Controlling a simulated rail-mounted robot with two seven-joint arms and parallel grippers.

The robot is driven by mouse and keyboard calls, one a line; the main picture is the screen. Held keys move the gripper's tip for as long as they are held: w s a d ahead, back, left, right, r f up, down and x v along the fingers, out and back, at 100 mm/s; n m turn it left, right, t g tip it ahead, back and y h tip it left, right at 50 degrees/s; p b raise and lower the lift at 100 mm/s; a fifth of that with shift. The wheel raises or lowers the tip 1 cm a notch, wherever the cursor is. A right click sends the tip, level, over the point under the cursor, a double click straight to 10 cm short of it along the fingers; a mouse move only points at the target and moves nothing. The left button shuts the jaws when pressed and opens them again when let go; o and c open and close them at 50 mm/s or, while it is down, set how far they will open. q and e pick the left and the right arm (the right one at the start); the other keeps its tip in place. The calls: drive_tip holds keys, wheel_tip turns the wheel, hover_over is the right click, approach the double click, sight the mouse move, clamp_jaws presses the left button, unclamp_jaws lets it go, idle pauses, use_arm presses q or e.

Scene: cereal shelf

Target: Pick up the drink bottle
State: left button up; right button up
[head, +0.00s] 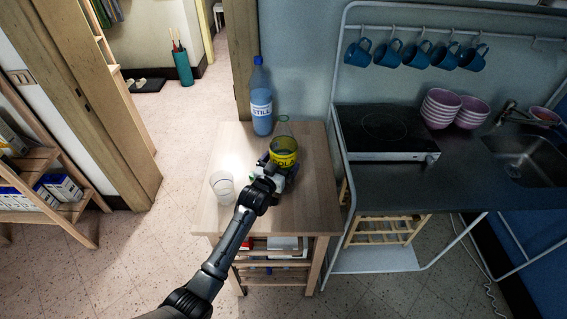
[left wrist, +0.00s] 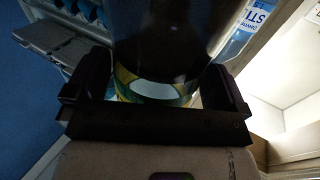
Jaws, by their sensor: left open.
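In the left wrist view the dark bottle (left wrist: 165,45) fills the space between the two fingers of the open left gripper (left wrist: 157,92), one finger on each side. I cannot tell whether the fingers touch it. My right gripper is not in view.
A blue STILL water bottle (head: 261,98) stands behind on the wooden table (head: 305,205); its label shows in the left wrist view (left wrist: 258,16). The kitchen unit (head: 388,178) with bowls (head: 441,108) is at the right.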

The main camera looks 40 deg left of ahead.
use_arm(q)
drive_tip(key=shift+x, duration=0.75)
drive_tip(key=c, duration=1.1)
drive_tip(key=shift+r, duration=0.1)
drive_tip(key=shift+c, duration=0.2)
